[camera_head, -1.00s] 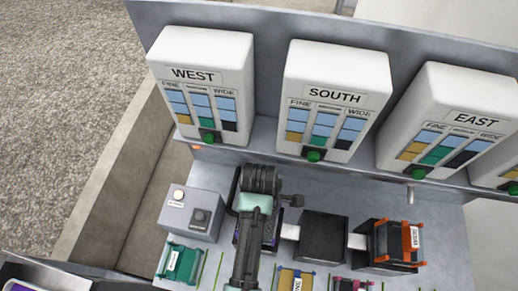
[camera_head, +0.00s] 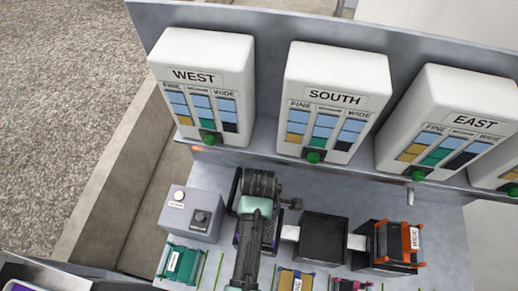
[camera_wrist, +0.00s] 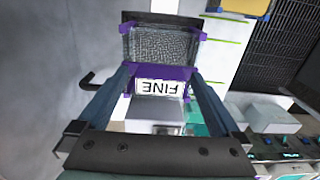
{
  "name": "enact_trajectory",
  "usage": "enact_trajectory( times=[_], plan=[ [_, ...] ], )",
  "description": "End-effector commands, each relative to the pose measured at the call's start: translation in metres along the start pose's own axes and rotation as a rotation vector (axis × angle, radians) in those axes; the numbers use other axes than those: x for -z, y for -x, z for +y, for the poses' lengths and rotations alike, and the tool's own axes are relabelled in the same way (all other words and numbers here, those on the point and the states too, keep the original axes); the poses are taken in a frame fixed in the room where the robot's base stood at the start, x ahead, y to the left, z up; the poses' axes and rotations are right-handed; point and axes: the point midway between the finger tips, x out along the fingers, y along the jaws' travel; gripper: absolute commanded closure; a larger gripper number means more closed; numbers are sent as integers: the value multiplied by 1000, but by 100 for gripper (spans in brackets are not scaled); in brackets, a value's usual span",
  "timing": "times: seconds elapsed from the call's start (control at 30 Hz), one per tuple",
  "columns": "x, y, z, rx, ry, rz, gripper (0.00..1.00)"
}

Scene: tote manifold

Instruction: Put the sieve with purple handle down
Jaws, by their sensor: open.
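The sieve with purple handle (camera_wrist: 160,72) shows in the wrist view, with a grey mesh, purple corners and a FINE label that appears upside down. In the head view my arm hides most of it; a dark, purple-edged part (camera_head: 277,233) shows beside the arm, left of an open black box (camera_head: 322,240). My gripper (camera_wrist: 160,88) is open, its two fingers on either side of the purple handle and label. I cannot tell whether the fingers touch the handle. What bears the sieve is hidden beneath it.
An orange sieve marked WIDE (camera_head: 398,240) sits on a black box at right. Teal (camera_head: 180,264), yellow-blue (camera_head: 295,281) and pink (camera_head: 352,286) sieves lie in front. A grey control box (camera_head: 192,213) stands left; white WEST (camera_head: 203,85), SOUTH (camera_head: 334,100) and EAST (camera_head: 448,120) units line the back.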

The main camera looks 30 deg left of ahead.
Motion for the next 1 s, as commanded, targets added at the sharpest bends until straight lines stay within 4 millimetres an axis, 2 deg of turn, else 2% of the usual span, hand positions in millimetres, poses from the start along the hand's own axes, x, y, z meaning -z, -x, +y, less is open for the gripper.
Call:
enact_trajectory(
  times=[0.17, 0.6, 0.77, 1.0],
  plan=[
    [0, 21, 2, -5, 0, 0, 0],
    [0, 110, 1, -1, 0, 0, 0],
    [0, 120, 1, -1, 0, 0, 0],
    [0, 121, 0, 0, 0, 0, 0]
  ],
)
